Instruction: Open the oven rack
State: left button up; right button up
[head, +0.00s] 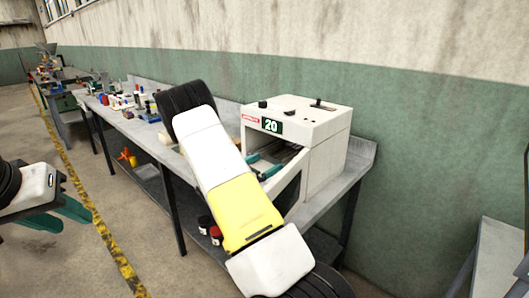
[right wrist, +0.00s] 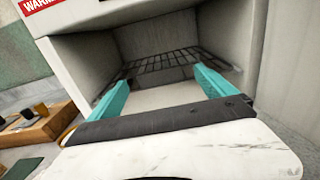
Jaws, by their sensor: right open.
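The oven (head: 321,130) is a white box with a green display reading 20, standing on the workbench with its front open. The oven rack (right wrist: 165,61) is a dark wire grid inside the oven cavity in the right wrist view. My right gripper (right wrist: 162,78) is open, its two teal fingers spread wide and pointing into the cavity, with the rack beyond and between them. I cannot tell whether the fingers touch it. In the head view the right gripper (head: 268,170) is at the oven mouth, partly behind my arm. My left gripper (head: 62,214) hangs at the far left, away from the oven.
The grey workbench (head: 352,175) runs along the green and white wall, with several small items further left. A wooden block with dark knobs (right wrist: 42,124) lies left of the oven. Red and dark jars (head: 215,234) stand under the bench. The floor at left is clear.

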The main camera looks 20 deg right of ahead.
aim_at(274, 158)
jog(key=x, duration=0.8)
jog(key=shift+w, duration=0.1)
